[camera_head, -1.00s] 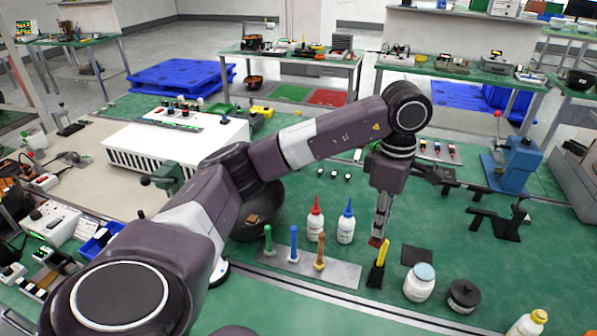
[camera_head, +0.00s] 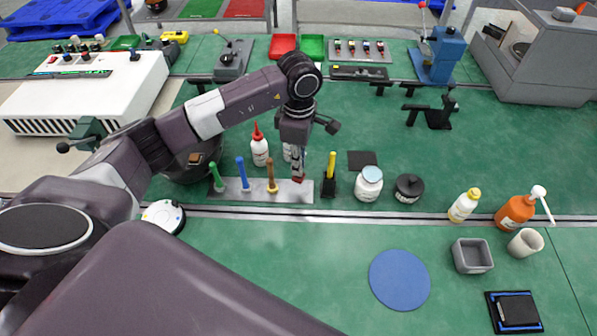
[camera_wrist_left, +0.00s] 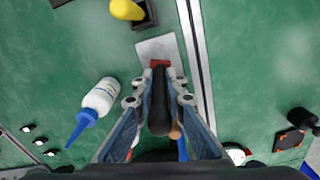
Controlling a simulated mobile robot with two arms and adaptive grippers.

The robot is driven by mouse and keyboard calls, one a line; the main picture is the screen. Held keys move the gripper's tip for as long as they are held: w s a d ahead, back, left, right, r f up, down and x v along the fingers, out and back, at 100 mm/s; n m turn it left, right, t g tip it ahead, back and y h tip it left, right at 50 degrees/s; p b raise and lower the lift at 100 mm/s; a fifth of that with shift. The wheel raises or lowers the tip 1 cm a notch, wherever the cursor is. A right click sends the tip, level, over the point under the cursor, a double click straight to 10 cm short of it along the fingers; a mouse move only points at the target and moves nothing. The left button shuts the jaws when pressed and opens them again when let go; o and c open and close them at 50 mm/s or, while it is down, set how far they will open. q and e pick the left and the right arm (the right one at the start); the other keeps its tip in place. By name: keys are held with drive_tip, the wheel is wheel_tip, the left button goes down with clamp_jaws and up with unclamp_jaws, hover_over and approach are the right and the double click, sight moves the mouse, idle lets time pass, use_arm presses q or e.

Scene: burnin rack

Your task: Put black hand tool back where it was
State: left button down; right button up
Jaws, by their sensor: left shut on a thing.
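My left gripper (camera_head: 298,172) points down at the right end of the metal plate (camera_head: 240,196). In the left wrist view, my left gripper (camera_wrist_left: 160,88) is shut on the black hand tool (camera_wrist_left: 158,112), with its red end (camera_wrist_left: 159,63) toward the plate (camera_wrist_left: 158,46). The head view shows mostly the tool's red end (camera_head: 298,180); I cannot tell whether it touches the plate. A green tool (camera_head: 216,176), a blue tool (camera_head: 243,174) and a brown tool (camera_head: 271,174) stand upright on the plate, left of the gripper. My right gripper is out of view.
A yellow-handled tool (camera_head: 331,166) stands in a black holder just right of the plate. A red-capped bottle (camera_head: 260,151) is behind the plate. A white jar (camera_head: 368,184) and a black jar (camera_head: 408,188) stand farther right. The green table in front is mostly clear around a blue disc (camera_head: 399,280).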

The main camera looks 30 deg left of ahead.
use_arm(q)
drive_tip(key=shift+d+f, duration=0.1)
drive_tip(key=shift+f, duration=0.65)
wheel_tip(320, 180, down, 4)
drive_tip(key=shift+f+p, duration=0.1)
drive_tip(key=shift+p, duration=0.5)
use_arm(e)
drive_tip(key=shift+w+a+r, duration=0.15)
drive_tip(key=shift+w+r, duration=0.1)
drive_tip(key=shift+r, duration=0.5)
use_arm(q)
drive_tip(key=shift+f, duration=0.15)
drive_tip(key=c, duration=2)
unclamp_jaws()
drive_tip(key=shift+o, duration=0.2)
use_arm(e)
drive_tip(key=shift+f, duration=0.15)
